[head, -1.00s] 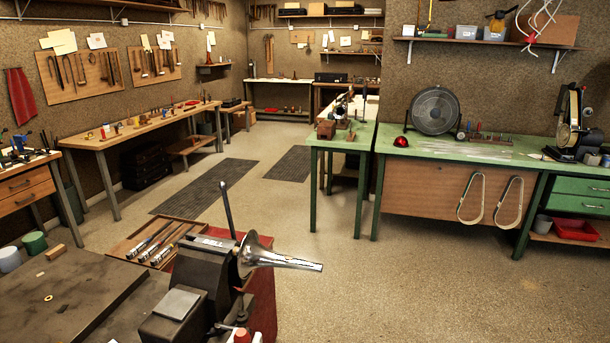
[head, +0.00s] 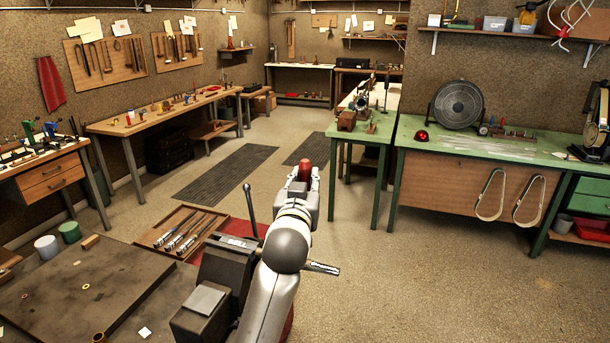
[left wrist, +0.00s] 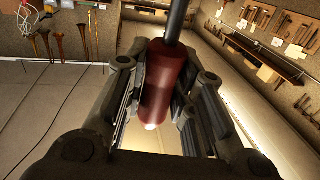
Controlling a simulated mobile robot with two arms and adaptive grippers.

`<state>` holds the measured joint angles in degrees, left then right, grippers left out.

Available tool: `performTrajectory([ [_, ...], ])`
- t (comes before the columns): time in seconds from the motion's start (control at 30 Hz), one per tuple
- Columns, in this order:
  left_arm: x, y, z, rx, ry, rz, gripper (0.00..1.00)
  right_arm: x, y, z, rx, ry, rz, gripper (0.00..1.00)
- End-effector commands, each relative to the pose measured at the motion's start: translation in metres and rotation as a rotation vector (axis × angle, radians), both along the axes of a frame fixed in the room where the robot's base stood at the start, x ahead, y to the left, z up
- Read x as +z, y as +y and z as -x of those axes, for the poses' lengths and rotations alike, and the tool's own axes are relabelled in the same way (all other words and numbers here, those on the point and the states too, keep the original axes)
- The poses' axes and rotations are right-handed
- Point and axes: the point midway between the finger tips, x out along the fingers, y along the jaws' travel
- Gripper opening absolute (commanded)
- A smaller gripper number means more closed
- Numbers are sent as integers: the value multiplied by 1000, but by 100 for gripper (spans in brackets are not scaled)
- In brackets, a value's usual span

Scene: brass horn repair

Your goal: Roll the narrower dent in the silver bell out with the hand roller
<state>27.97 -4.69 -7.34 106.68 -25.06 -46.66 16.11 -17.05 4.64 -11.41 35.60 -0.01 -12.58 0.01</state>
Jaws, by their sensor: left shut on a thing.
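My left arm rises from the bottom middle of the head view, in front of the vise. My left gripper (head: 304,182) is shut on the red handle of a tool, likely the hand roller (head: 305,171). In the left wrist view the red handle (left wrist: 158,82) sits between the fingers of the left gripper (left wrist: 158,100), and a dark rod runs from it past the top edge. The tool's working end is out of sight. Of the silver bell, only the narrow end (head: 322,268) shows, right of my arm; its flare and dents are hidden. My right gripper is not in view.
The dark vise (head: 228,262) stands left of my arm with an upright rod. A wooden tray (head: 153,241) of tools lies behind it. The dark bench plate (head: 60,295) is at lower left. Open floor (head: 400,280) lies to the right.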

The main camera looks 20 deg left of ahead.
Motion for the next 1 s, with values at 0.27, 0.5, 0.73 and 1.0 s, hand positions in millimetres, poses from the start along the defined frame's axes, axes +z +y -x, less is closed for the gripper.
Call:
performTrajectory([
  [0.27, 1, 0, 0, 0, -3, 1, 0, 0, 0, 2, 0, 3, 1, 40],
  [0.5, 5, 0, 1, -5, -3, 1, 0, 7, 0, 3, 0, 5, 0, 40],
  [0.73, -21, 0, 1, -4, -1, 1, 0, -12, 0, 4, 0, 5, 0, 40],
  [1.0, -49, 0, 0, -5, -2, 2, 0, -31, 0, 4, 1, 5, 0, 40],
])
